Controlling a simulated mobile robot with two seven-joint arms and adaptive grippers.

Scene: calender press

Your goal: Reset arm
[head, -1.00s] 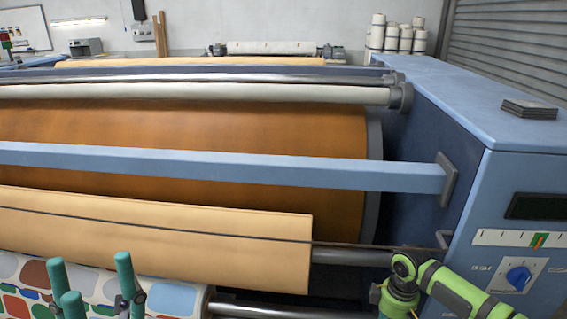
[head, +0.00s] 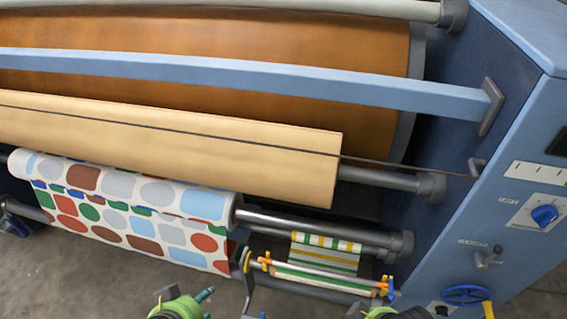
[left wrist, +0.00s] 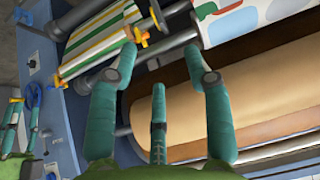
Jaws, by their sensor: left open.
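My left gripper (head: 184,298) shows at the bottom edge of the head view, mostly cut off, in front of the patterned roll. In the left wrist view (left wrist: 159,62) its teal fingers are spread wide with nothing between them. They show against the rollers and the tan roll, and I cannot tell the distance. A green part of my right arm (head: 382,313) shows at the bottom of the head view. Teal fingers of my right gripper (left wrist: 22,125) show at the left edge of the left wrist view, partly cut off; their opening is unclear.
The calender press has a blue crossbar (head: 250,75), a tan roll (head: 170,140) and a patterned fabric roll (head: 135,210). A small striped fabric roller (head: 322,255) sits low at right. The blue side cabinet (head: 500,205) carries a knob and a blue handwheel (head: 467,295). Grey floor shows at lower left.

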